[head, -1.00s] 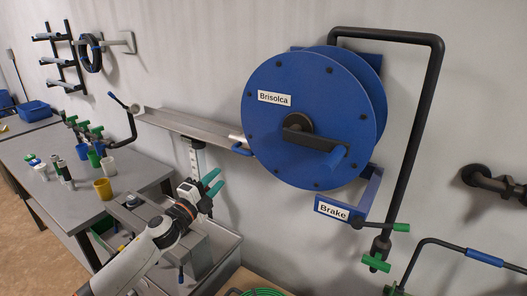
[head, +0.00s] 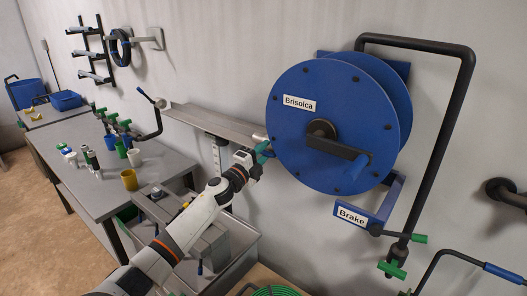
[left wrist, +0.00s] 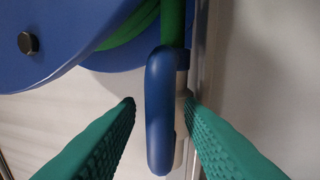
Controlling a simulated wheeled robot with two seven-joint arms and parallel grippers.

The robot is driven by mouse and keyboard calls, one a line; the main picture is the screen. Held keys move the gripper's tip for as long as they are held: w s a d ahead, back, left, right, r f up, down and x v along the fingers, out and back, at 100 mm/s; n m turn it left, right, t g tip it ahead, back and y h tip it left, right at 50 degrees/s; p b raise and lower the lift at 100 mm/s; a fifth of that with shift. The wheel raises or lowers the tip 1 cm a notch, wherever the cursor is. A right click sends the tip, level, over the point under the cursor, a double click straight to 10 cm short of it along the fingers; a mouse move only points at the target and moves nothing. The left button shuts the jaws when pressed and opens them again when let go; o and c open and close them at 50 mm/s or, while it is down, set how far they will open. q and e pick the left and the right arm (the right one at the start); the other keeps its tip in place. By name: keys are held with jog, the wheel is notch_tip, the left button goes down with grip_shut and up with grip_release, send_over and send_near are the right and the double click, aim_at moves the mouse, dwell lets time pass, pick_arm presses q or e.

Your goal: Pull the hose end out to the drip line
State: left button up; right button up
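The blue hose reel (head: 340,125), labelled Brisolca, hangs on the wall with a black crank. In the left wrist view, green hose (left wrist: 173,22) runs from the reel to the hose end, which has a blue loop handle (left wrist: 158,75) and a pale fitting (left wrist: 181,85). My left gripper (head: 264,151) is at the reel's left edge. In the left wrist view its green fingers (left wrist: 158,103) are open, one on each side of the blue handle, with a gap at the left finger. I cannot tell whether the right finger touches the fitting. My right gripper is not in view.
A grey metal trough (head: 205,121) runs along the wall left of the reel. The Brake bracket (head: 365,212) and a black pipe (head: 447,125) stand at the reel's right. A grey table (head: 85,190) with several cups is at left, a metal sink (head: 240,240) below.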

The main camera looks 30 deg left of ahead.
pick_arm(q)
grip_shut()
jog(key=shift+a, duration=0.1)
dwell(0.3)
